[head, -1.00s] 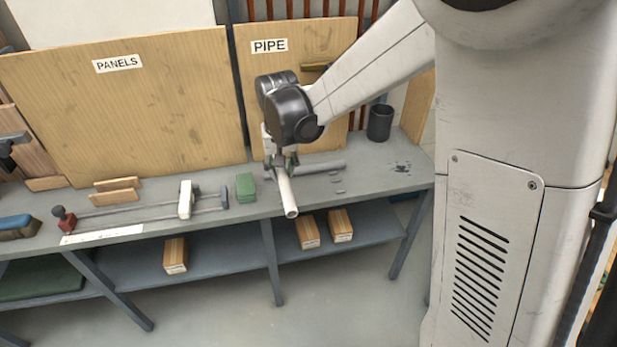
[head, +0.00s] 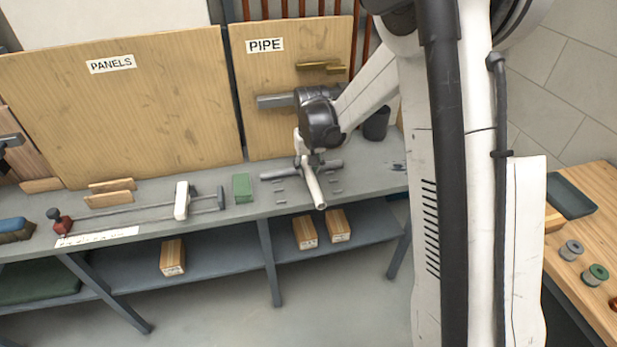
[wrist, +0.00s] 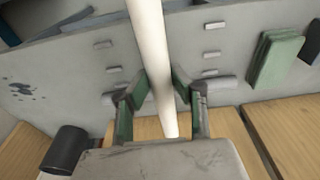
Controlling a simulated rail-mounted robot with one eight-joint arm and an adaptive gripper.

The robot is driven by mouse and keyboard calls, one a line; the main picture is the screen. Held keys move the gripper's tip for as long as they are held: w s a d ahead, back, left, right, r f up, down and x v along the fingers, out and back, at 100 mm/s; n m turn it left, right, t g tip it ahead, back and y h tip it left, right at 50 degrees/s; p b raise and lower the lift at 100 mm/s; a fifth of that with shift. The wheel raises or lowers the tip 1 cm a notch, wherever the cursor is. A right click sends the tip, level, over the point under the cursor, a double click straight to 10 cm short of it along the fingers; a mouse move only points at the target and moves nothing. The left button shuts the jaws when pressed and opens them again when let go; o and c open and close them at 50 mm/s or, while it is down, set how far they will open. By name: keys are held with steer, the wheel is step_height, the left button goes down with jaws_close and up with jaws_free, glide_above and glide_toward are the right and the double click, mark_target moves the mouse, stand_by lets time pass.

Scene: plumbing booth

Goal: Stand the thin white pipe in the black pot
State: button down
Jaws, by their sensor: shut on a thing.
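The thin white pipe (head: 314,188) is held in my gripper (head: 308,162) above the workbench, its near end pointing toward the bench's front edge. In the wrist view the pipe (wrist: 150,45) runs between the two green-padded fingers of my gripper (wrist: 160,88), which are shut on it. The black pot (head: 376,124) stands upright at the right back of the bench, partly behind my arm. In the wrist view the pot (wrist: 66,149) is at the lower left, apart from the pipe.
A grey pipe (head: 275,175) lies on the bench (head: 235,212) beneath my gripper, among small pale blocks. Boards (head: 296,75) stand behind. A wooden table (head: 585,255) is at the right.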

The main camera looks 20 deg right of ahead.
mark_target(308, 177)
step_height(308, 177, down, 3)
steer(key=shift+f, duration=0.1)
steer(key=shift+f+b, duration=0.35)
steer(key=shift+b, duration=0.15)
steer(key=shift+f, duration=0.15)
steer(key=c, duration=1.5)
jaws_free()
